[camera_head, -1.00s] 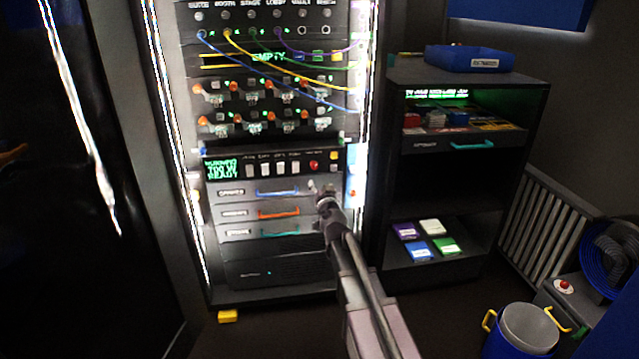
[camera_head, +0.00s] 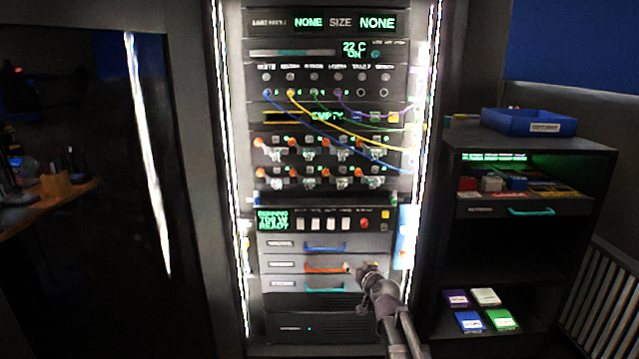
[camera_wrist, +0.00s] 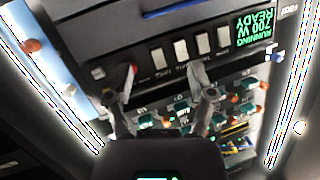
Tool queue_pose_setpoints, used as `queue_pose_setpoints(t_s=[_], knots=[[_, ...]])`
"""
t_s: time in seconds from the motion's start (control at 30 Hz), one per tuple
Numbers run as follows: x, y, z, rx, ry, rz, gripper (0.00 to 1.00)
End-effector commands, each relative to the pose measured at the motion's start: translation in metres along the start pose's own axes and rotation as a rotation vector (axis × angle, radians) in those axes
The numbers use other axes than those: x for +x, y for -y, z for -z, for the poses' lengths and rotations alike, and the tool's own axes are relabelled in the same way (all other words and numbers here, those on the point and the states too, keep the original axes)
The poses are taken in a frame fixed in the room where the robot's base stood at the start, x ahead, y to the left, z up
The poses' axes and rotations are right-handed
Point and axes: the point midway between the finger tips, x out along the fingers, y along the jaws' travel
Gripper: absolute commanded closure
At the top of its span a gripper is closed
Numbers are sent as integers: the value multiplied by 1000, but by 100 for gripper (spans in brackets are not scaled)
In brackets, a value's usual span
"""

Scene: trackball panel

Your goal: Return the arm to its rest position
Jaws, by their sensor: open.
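My gripper (camera_head: 362,268) is in front of the lower right part of the rack, near the drawers with blue, orange and teal handles. In the wrist view my gripper (camera_wrist: 165,80) has its two fingers apart with nothing between them. Beyond the fingers is the control panel (camera_wrist: 215,30) with white switches, a red button and a green display, seen upside down. In the head view this panel (camera_head: 325,210) shows "READY" in green. Whether the fingers touch the rack cannot be told.
The rack (camera_head: 270,325) has patch cables and orange-tipped switches above. A dark shelf (camera_head: 590,150) at right holds a blue tray (camera_head: 527,122) and several small coloured boxes. A wooden desk (camera_head: 50,195) shows at left.

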Motion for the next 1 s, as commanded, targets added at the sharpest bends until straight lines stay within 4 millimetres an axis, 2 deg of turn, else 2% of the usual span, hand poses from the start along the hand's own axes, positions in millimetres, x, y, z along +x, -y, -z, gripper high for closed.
queue_pose_setpoints(t_s=[0.1, 0.27, 0.47, 0.6, 0.8, 1.0], knots=[[-18, 10, -31, -18, 148, 38, 30], [-46, 14, -74, -33, 362, 56, 30], [-92, 10, -124, -38, 640, 19, 30], [-130, 2, -153, -32, 832, -46, 30], [-178, -11, -179, -16, 1038, -152, 30], [-211, -19, -191, 0, 1167, -240, 30]])
